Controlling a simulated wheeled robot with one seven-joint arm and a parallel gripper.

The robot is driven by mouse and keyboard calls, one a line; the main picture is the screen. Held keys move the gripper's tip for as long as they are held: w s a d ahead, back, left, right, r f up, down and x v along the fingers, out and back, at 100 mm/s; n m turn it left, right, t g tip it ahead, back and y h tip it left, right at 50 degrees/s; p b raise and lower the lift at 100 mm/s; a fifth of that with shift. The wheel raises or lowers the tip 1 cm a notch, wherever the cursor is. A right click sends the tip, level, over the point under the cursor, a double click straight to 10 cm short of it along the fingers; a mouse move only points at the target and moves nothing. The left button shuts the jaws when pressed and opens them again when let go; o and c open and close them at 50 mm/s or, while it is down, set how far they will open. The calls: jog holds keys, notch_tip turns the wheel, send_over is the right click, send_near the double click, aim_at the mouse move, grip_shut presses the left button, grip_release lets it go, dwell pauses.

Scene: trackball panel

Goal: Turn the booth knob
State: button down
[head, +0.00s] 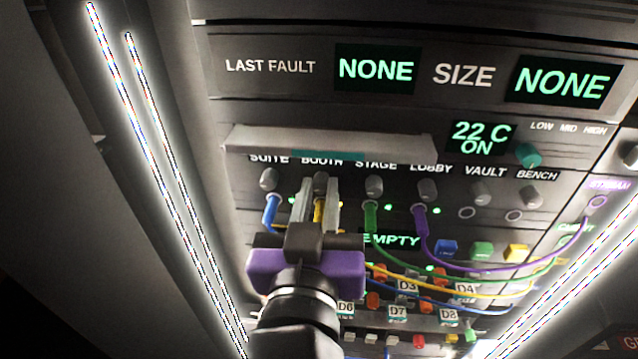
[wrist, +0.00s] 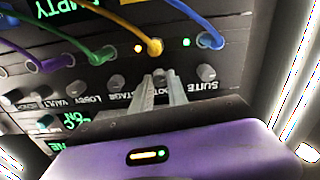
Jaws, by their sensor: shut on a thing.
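The booth knob (head: 320,180) is a small grey knob under the BOOTH label (head: 321,161), second from the left in its row. My gripper (head: 319,188) reaches up from below, with one finger on each side of this knob, and is shut on it. A yellow cable is plugged in just below the knob, partly hidden by the fingers. In the wrist view, where the lettering is upside down, my gripper's fingertips (wrist: 167,76) close around the knob, which they mostly hide. The knob's pointer direction cannot be made out.
The suite knob (head: 268,179) and stage knob (head: 376,177) stand close on either side. A blue cable (head: 271,212), green cable (head: 371,218) and purple cable (head: 421,222) hang near the gripper. A grey ledge (head: 330,141) juts out above the labels.

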jog(key=n+p, duration=0.2)
jog(key=n, duration=0.1)
jog(key=shift+r+n+p, duration=0.1)
jog(key=shift+n+p, duration=0.2)
jog(key=shift+n, duration=0.1)
jog(key=n+p, duration=0.2)
jog(key=n, duration=0.1)
jog(key=shift+n+p, duration=0.3)
jog(key=shift+p, duration=0.05)
jog(key=n+p, duration=0.2)
jog(key=n, duration=0.1)
jog(key=shift+p, duration=0.35)
jog(key=shift+n+p, duration=1.05)
jog(key=shift+n, duration=0.65)
jog(key=shift+a+f, duration=0.1)
jog(key=shift+f, duration=0.1)
jog(key=c, duration=1.3)
grip_release()
